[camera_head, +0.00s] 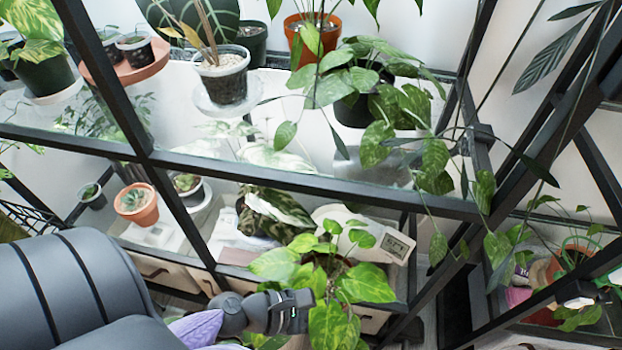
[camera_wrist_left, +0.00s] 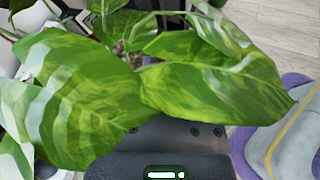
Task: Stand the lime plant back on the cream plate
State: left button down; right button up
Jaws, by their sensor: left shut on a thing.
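The lime plant (camera_head: 365,282), with broad yellow-green leaves, shows at the bottom middle of the head view, in front of the shelf rack. Its leaves (camera_wrist_left: 205,85) fill much of the left wrist view and hide most of its pot. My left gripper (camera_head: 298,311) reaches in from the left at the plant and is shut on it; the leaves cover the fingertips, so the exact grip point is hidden. I cannot pick out the cream plate for certain. A pale rounded surface (camera_head: 335,213) lies behind the plant on the lower shelf. My right gripper is not clearly in view.
A black-framed rack with a glass shelf (camera_head: 270,170) stands close ahead; its bars cross above the plant. A small display (camera_head: 397,247) is right of the leaves. Trailing leaves (camera_head: 435,160) hang at right.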

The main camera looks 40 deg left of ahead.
pick_arm(q)
jog(key=shift+w+a, duration=0.2)
jog(key=shift+a, duration=0.15)
jog(key=w+a+b, duration=0.4)
jog(key=w, duration=0.5)
jog(key=w+a+b, duration=0.3)
jog(key=w+a, duration=0.1)
jog(key=w, duration=0.4)
notch_tip(320, 180, down, 8)
jog(key=b, duration=0.6)
jog(key=shift+w+a+r, duration=0.1)
jog(key=shift+w+r, duration=0.05)
jog(key=shift+w+b, duration=0.15)
jog(key=shift+b, duration=0.25)
jog(key=shift+r, duration=0.15)
jog(key=c, duration=0.7)
grip_release()
pick_arm(e)
jog(key=s+f+g, duration=0.1)
jog(key=s+f, duration=0.3)
jog(key=f, duration=0.8)
jog(key=shift+d+f, duration=0.15)
jog(key=shift+d, duration=0.1)
